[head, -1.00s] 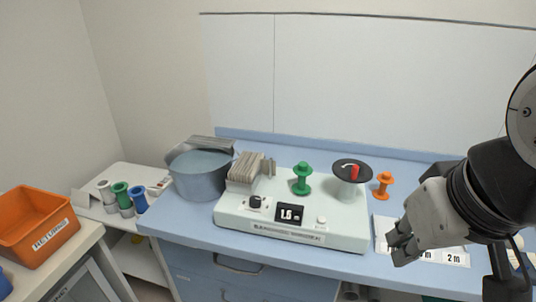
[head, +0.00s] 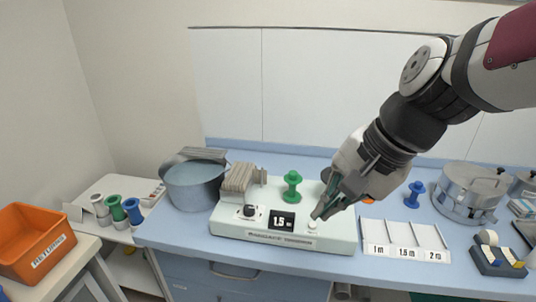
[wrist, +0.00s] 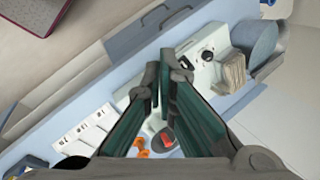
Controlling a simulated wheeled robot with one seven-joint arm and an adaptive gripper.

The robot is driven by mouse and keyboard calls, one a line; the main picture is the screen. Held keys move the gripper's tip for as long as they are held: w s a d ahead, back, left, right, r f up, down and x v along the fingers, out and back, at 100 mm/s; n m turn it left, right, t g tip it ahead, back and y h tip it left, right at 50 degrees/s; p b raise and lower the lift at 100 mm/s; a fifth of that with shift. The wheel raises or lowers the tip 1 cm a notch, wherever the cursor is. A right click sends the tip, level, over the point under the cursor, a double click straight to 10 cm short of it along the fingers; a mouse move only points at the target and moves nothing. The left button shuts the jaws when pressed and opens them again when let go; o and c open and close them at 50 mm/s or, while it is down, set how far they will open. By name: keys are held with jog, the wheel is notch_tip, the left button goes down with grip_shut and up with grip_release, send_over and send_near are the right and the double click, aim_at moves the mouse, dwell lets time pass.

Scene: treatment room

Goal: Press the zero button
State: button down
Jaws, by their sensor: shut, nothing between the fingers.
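The pale measuring machine (head: 235,226) stands on the blue counter. Its front panel has a black knob (head: 249,212), a dark display (head: 281,221) reading 1.5, and a small white round button (head: 312,225) to the right of the display. I cannot read a label by the button. My gripper (head: 317,215) is shut and empty, its fingertips pointing down and left just above the button. I cannot tell if they touch it. In the wrist view, the shut fingers (wrist: 166,62) cover part of the machine, and I cannot make out the button there.
A green spool (head: 292,186) stands on the machine behind the display. A red piece shows in the wrist view (wrist: 168,136) near the orange spool (wrist: 143,148). A labelled white tray (head: 405,240) lies to the right. A grey-blue bowl (head: 193,188) stands left.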

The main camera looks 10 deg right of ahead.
jog(key=w+m+y+p, duration=0.2)
jog(key=w+m+p, duration=0.1)
jog(key=w+m, duration=0.5)
jog(key=m+t+y+p, duration=0.1)
jog(key=m+t+p, duration=0.25)
jog(key=m, duration=1.45)
send_over(315, 222)
notch_tip(315, 222, down, 10)
jog(key=f, duration=0.1)
jog(key=shift+r+g+p, duration=0.25)
jog(key=shift+g+p, duration=0.05)
jog(key=shift+g, duration=0.05)
jog(key=shift+a+f+b, duration=0.1)
jog(key=shift+f+b, duration=1.75)
jog(key=shift+f, duration=2.55)
jog(key=shift+f, duration=0.1)
jog(key=shift+f, duration=0.3)
